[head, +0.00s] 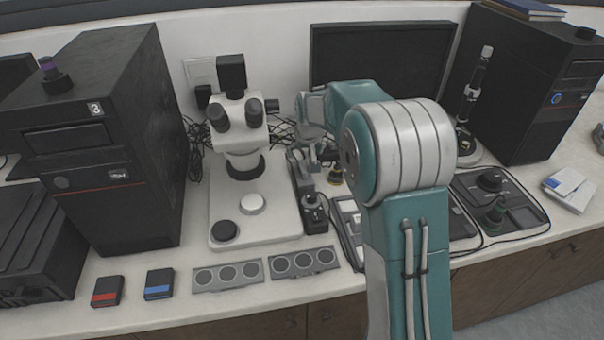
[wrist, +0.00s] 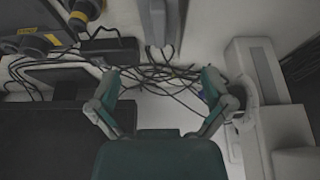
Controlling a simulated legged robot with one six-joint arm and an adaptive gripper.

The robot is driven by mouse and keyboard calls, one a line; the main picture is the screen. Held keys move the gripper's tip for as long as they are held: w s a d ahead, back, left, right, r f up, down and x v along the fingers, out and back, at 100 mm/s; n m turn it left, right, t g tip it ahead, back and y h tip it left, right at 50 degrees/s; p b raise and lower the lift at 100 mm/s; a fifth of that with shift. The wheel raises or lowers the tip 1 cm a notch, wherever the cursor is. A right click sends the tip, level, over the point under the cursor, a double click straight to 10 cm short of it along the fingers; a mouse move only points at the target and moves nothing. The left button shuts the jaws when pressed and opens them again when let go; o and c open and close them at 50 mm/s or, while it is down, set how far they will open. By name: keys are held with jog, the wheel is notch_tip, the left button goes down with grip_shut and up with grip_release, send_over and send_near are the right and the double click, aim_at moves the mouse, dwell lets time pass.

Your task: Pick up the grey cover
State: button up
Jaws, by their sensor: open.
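I cannot pick out the grey cover with certainty in either view. My gripper (wrist: 160,82) is open in the wrist view, its two teal-and-grey fingers spread wide with nothing between them. Black cables and the pale bench show beyond and between the fingers. A grey upright piece (wrist: 160,22) stands past the fingertips at the top; I cannot tell what it is. In the head view my gripper (head: 318,162) is small and partly hidden behind my arm, right of the white microscope (head: 240,150) and above a dark narrow device (head: 313,205).
A black computer tower (head: 110,140) stands left, another (head: 535,90) right. A monitor (head: 380,55) is at the back. Two grey panels with round discs (head: 228,275) lie at the front edge beside red-striped and blue-striped boxes (head: 107,291). Loose cables (wrist: 165,75) lie under my gripper.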

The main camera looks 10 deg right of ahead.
aim_at(303, 169)
jog(key=x, duration=0.5)
jog(key=shift+s, duration=0.1)
jog(key=shift+s+x, duration=0.15)
jog(key=shift+x, duration=1.25)
jog(key=shift+s+x, duration=0.15)
jog(key=shift+x, duration=1.2)
jog(key=shift+f, duration=0.15)
jog(key=c, duration=1.1)
